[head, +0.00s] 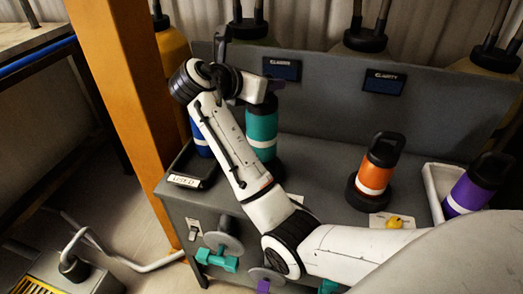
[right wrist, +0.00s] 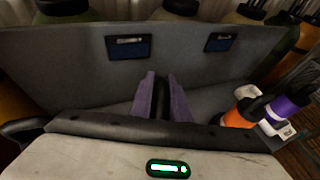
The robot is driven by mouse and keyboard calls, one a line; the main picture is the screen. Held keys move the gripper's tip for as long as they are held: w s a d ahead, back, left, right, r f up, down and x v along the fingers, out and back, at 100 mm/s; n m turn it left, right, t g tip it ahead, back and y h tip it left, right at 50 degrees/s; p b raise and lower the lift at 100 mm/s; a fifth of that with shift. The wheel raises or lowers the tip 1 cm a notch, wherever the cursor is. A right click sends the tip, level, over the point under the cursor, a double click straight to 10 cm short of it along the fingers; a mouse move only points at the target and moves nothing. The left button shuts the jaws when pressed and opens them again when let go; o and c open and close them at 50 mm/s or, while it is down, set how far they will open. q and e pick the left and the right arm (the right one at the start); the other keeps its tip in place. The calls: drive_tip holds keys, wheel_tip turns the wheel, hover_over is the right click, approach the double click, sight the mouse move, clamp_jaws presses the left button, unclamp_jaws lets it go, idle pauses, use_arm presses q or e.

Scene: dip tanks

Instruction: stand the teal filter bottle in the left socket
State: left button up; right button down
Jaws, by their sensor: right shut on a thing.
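The teal filter bottle (head: 262,128), with a white band and black top, is upright near the middle of the grey bench. A dark round base (head: 274,169), likely the left socket, shows at its foot; my forearm partly hides it, and I cannot tell whether the bottle is seated. An orange bottle (head: 375,172) stands in another black socket (head: 358,193). My left gripper is not in view.
A blue bottle (head: 201,140) is at the left black tray (head: 190,172). A purple bottle (head: 475,186) leans in a white tray (head: 433,190) at right. A grey back panel (head: 330,85) rises behind. Teal-handled valves (head: 217,260) stick out in front. An orange post (head: 120,100) stands left.

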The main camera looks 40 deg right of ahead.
wheel_tip(320, 180, down, 9)
drive_tip(key=shift+s+r, duration=0.1)
drive_tip(key=shift+r, duration=0.1)
idle(0.3)
drive_tip(key=c, duration=1.7)
unclamp_jaws()
drive_tip(key=shift+f, duration=0.25)
drive_tip(key=shift+r, duration=0.1)
approach(252, 117)
drive_tip(key=x, duration=0.5)
drive_tip(key=shift+d, duration=0.35)
